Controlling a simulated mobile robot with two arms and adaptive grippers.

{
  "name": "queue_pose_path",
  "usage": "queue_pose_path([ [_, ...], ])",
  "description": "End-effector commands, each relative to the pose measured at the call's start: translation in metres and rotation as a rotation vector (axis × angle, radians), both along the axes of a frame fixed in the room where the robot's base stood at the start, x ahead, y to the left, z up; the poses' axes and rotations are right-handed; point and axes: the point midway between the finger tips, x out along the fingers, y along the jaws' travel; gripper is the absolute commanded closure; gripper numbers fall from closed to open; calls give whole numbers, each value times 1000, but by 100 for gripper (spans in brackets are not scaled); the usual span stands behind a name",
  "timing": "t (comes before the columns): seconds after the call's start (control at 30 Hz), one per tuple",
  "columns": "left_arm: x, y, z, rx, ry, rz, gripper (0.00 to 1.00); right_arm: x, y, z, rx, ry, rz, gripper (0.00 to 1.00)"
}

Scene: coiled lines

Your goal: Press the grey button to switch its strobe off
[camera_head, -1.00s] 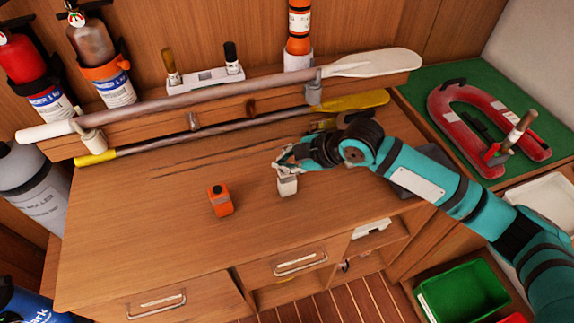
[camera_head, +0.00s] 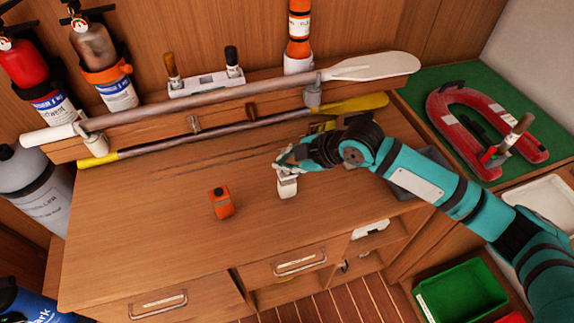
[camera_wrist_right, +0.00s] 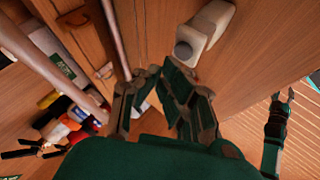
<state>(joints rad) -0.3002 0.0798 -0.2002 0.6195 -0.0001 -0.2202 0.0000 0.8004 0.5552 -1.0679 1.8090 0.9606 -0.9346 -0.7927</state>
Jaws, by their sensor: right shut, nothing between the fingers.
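A small pale grey strobe block (camera_head: 287,189) stands on the wooden desk top, with my right gripper (camera_head: 281,166) just above it and partly hiding its top. In the right wrist view the pale block (camera_wrist_right: 209,24) has a darker grey round button (camera_wrist_right: 184,53) on its near end. My right gripper (camera_wrist_right: 160,76) is shut and empty there, with its fingertips below and left of the button and apart from it in the picture. Whether it touches the block cannot be told. Part of what looks like my left gripper (camera_wrist_right: 280,105) shows small at the right; its opening is unclear.
A similar orange block (camera_head: 221,203) stands left of the pale one. Behind are paddles (camera_head: 235,130) on a rack and fire extinguishers (camera_head: 103,65). A dark grey box (camera_head: 402,185) is under my right forearm. The desk's front left is clear.

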Motion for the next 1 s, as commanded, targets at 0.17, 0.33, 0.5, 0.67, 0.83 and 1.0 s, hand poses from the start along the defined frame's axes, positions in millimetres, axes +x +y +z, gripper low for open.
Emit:
queue_pose_path([
  [0.17,0,0,0,0,0,0,60,0,0,-1,0,0,0,100],
  [0.33,0,0,4,0,0,0,60,0,0,3,0,0,0,100],
  [0.5,0,0,20,0,-1,0,60,0,0,20,0,0,0,100],
  [0.67,0,0,36,0,-1,0,60,0,0,36,0,0,0,100],
  [0.83,0,0,53,0,-1,0,60,0,0,53,0,0,0,100],
  [1.0,0,0,61,0,-1,0,60,0,0,61,0,1,1,100],
])
